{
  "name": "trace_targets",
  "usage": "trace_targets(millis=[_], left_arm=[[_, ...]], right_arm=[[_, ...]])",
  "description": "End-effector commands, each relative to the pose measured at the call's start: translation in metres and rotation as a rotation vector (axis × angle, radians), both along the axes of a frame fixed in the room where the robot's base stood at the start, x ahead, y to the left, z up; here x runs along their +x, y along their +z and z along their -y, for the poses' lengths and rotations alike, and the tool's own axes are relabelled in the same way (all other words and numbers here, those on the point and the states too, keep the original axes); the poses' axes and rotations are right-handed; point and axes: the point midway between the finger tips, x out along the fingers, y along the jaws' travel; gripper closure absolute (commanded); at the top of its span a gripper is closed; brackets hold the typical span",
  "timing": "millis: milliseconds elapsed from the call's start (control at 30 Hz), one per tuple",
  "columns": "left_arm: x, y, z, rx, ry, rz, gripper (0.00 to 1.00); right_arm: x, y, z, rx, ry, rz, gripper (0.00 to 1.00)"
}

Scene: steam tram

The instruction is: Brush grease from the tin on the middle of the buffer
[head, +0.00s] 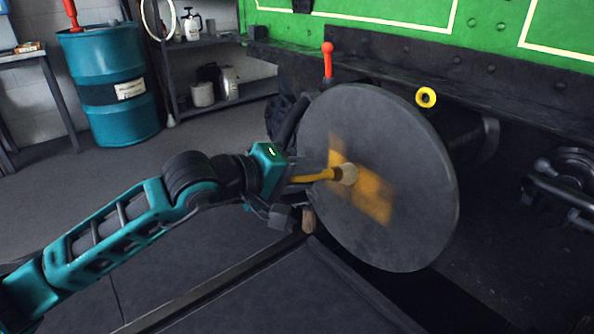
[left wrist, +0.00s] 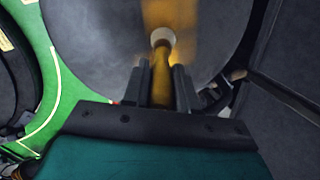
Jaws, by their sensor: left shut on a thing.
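The buffer (head: 320,130) is a large dark round disc on the front of the green tram. A yellow-brown smear of grease (head: 373,198) runs diagonally across its middle. My left gripper (head: 290,178) is shut on the yellow handle of the brush (head: 318,176). The brush's pale head (head: 348,174) is at the middle of the buffer, over the smear, and looks to touch it. In the left wrist view the brush (left wrist: 162,75) stands between the two fingers, its head against the disc (left wrist: 100,40). The grease tin cannot be made out. My right gripper is not in view.
A blue drum (head: 105,85) and a shelf (head: 225,105) with cans stand at the back left. Dark coupling gear (head: 565,190) is at the right. Floor on the left is clear.

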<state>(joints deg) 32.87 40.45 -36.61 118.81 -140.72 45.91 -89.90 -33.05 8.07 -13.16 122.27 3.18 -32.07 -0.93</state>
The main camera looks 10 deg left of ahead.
Motion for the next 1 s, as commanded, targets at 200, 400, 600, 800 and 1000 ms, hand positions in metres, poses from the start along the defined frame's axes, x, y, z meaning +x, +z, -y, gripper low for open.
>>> trace_targets(millis=[200, 400, 600, 800, 1000], left_arm=[[-0.01, 0.0, 0.013, -0.002, -0.004, 0.0, 1.0], [-0.019, 0.0, 0.024, -0.002, -0.002, 0.0, 1.0], [-0.023, 0.0, 0.029, -0.002, -0.003, 0.001, 1.0], [-0.033, 0.001, 0.043, -0.003, -0.003, 0.002, 1.0], [-0.04, 0.001, 0.053, -0.002, -0.003, 0.001, 1.0]], right_arm=[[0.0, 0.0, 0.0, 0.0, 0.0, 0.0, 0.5], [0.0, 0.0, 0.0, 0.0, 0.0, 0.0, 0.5], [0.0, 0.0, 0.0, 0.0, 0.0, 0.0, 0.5], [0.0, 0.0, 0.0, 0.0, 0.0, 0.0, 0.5], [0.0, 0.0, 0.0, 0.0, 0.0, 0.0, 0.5]])
